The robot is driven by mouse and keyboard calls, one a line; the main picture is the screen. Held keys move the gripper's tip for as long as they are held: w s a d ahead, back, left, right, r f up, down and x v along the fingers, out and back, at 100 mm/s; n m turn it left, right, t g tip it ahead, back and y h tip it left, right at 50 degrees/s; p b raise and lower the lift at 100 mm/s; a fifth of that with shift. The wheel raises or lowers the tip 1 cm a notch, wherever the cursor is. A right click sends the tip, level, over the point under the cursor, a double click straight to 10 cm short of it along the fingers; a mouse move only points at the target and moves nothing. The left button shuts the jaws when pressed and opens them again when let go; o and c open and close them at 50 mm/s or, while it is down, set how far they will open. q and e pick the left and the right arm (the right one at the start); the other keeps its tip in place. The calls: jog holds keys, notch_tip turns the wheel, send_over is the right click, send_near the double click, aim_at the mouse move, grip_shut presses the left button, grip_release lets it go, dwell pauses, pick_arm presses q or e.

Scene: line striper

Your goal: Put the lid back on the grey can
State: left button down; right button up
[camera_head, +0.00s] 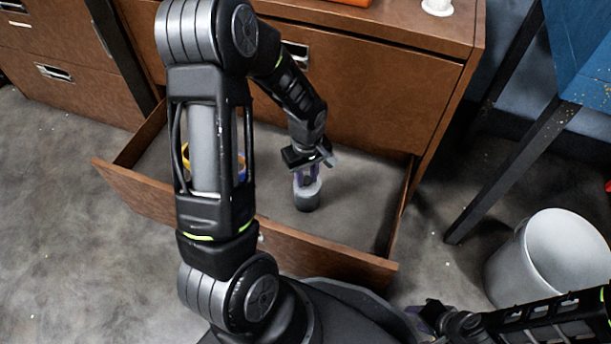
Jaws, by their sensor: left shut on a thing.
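The grey can (307,203) stands upright inside the open drawer, right of its middle. It is small and dark grey. A lighter grey piece, which looks like the lid (307,187), is at the can's top. My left gripper (308,177), with purple fingers, points down from above and is shut on this piece. I cannot tell whether the lid is seated on the can or just above it. My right gripper (428,317) is at the bottom edge, away from the drawer, and its fingers are too unclear to read.
The open wooden drawer (345,262) has walls around the can, with bare floor to its right. My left arm hides part of the drawer, where yellow (185,154) and blue-orange things peek out. A white bin (548,262) and a dark table leg stand at right.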

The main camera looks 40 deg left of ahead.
dwell(0.4)
pick_arm(q)
jog(key=c, duration=0.6)
grip_release()
jog(key=shift+r, duration=0.1)
jog(key=shift+r+p, duration=2.9)
jog(key=shift+r, duration=0.5)
grip_shut()
